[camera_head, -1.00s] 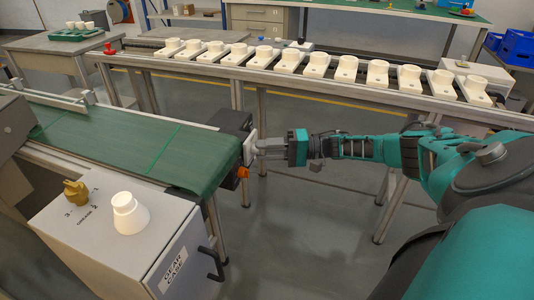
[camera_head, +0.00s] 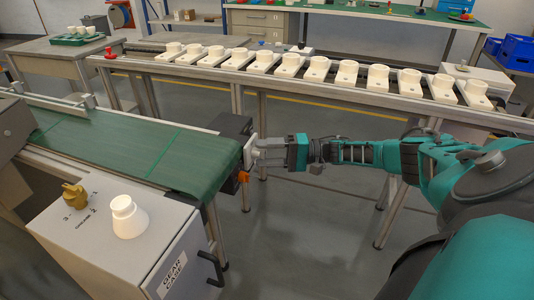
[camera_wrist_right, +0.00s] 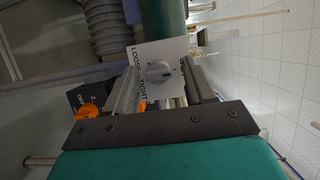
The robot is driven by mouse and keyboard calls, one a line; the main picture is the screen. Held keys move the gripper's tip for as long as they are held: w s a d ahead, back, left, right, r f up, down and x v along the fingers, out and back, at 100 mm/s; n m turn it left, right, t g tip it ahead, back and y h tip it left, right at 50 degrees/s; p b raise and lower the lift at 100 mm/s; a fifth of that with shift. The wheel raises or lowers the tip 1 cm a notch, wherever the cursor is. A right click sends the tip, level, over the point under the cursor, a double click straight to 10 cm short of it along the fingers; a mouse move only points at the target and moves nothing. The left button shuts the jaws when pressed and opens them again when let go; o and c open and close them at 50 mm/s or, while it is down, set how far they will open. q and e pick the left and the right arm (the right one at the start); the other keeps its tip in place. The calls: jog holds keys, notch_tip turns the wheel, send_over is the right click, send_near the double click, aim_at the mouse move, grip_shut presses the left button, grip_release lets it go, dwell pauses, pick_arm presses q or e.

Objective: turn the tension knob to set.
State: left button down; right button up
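The plate (camera_wrist_right: 140,55) reads LOOSE and TIGHT along one side; no SET mark can be read. A small dark mark shows at the knob's right side. My right gripper (camera_wrist_right: 163,98) is open, its fingers apart on either side of the view toward the knob; contact cannot be told. In the head view my right gripper (camera_head: 256,152) is at the white plate (camera_head: 249,152) on the conveyor's end, which hides the knob. My left gripper is not in view.
An orange knob (camera_wrist_right: 88,112) on a black box sits close beside the plate. The green conveyor (camera_head: 120,145) runs left. A grey gear case (camera_head: 110,240) with a brass knob (camera_head: 75,195) and white piece (camera_head: 128,216) stands in front. A rack of white sockets (camera_head: 290,65) lies behind.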

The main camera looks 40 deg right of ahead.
pick_arm(q)
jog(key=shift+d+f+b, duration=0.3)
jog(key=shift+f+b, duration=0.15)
jog(key=shift+b, duration=0.45)
pick_arm(e)
jog(key=v, duration=1.3)
jog(key=shift+a, duration=0.1)
